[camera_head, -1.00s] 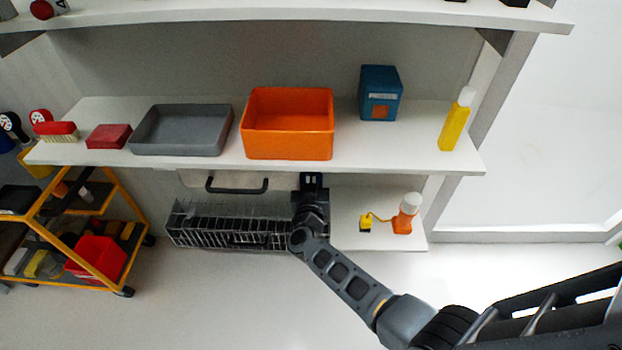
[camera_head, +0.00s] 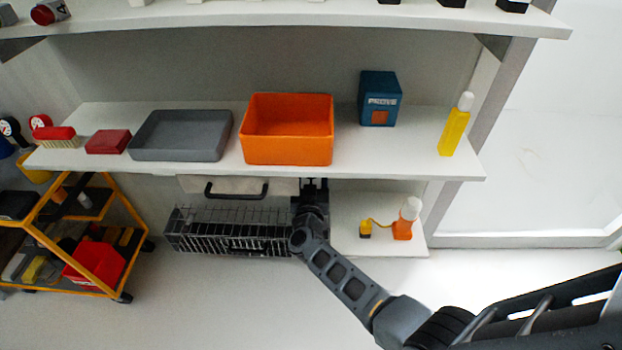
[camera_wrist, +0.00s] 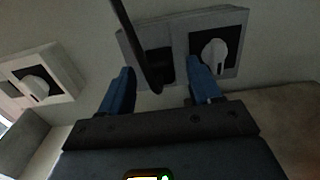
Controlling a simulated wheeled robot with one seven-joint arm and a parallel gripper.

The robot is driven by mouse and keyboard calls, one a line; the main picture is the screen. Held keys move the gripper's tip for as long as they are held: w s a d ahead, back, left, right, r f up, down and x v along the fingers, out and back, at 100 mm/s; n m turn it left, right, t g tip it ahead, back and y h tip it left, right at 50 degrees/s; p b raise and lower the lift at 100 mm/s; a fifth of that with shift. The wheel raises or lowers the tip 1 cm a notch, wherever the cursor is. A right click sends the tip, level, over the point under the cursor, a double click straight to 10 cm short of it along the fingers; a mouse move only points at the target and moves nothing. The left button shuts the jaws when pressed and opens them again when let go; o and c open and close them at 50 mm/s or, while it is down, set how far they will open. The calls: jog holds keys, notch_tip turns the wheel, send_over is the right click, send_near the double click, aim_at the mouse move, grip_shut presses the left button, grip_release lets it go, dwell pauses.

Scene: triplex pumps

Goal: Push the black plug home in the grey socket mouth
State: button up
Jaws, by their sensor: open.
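In the wrist view my gripper (camera_wrist: 160,72) is open, with its two blue fingers apart in front of a grey socket plate (camera_wrist: 130,45). A dark block (camera_wrist: 158,62) sits in the plate between the fingertips; I cannot tell whether it is the black plug, the empty mouth, or how deep the plug sits. A black cable (camera_wrist: 137,45) hangs from the top edge and crosses in front of the block. The fingers do not visibly grip anything. In the head view my gripper (camera_head: 313,186) is partly hidden below the middle shelf, and the socket is out of sight.
A white knob (camera_wrist: 214,53) on a black square is close to the right finger. Another knob plate (camera_wrist: 42,82) is at left. In the head view the shelf edge (camera_head: 400,173) lies just above my gripper. A wire rack (camera_head: 230,230) and an orange bottle (camera_head: 404,222) flank it.

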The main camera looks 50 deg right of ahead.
jog(key=p+v, duration=0.2)
jog(key=v, duration=0.5)
jog(key=shift+s+a, duration=0.25)
jog(key=shift+a, duration=0.05)
jog(key=shift+s, duration=0.1)
dwell(0.4)
